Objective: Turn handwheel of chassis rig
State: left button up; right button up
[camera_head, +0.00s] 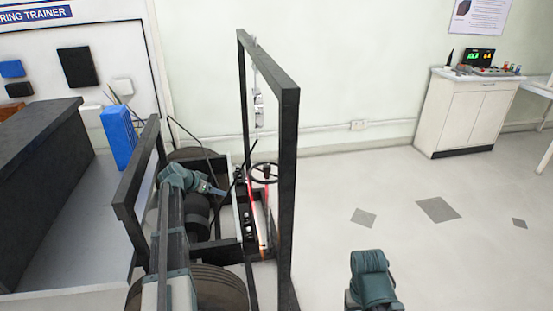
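The chassis rig is a black frame (285,180) with a tall upright hoop, standing left of centre. Its handwheel (264,165) is a small dark ring with spokes, inside the frame beside the hoop's near post. My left arm reaches up from the bottom left, across the rig. My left gripper (216,190) points right, left of the handwheel and apart from it in the picture. It is too small to tell whether its fingers are open. A teal link of my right arm shows at the bottom, right of the rig; its gripper is not visible.
Dark wheels (218,290) and low bars of the rig surround my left arm. A dark bench (35,150) and a blue box (118,137) stand at left. A white cabinet (465,115) stands at the back right.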

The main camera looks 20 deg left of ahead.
aim_at(267, 165)
jog(key=i+l, duration=0.15)
jog(key=i, duration=0.3)
jog(key=i+l, duration=0.15)
jog(key=i, duration=0.25)
